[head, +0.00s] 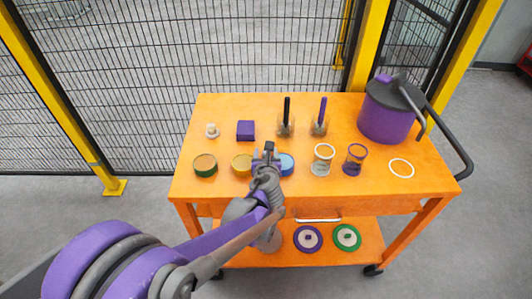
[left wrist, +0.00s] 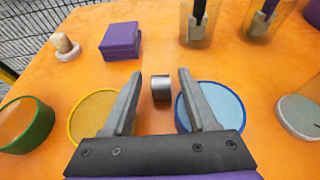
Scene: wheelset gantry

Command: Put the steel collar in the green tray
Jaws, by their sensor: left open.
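The steel collar (left wrist: 161,90) is a small grey cylinder standing on the orange cart top, seen in the left wrist view between the yellow and blue trays. In the head view my gripper hides it. My left gripper (left wrist: 160,76) is open, its two fingers spread on either side of the collar in that view; contact cannot be told. In the head view the left gripper (head: 267,150) is over the middle of the cart. The green tray (head: 205,166) is a round green-walled dish at the cart's left; it also shows in the left wrist view (left wrist: 38,136). My right gripper is out of view.
A yellow tray (head: 241,164) and a blue tray (head: 287,165) flank my gripper. Behind are a pale peg (head: 211,131), a purple block (head: 246,130) and two clear holders. Glasses, a white ring (head: 401,168) and a purple jug (head: 385,115) stand to the right.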

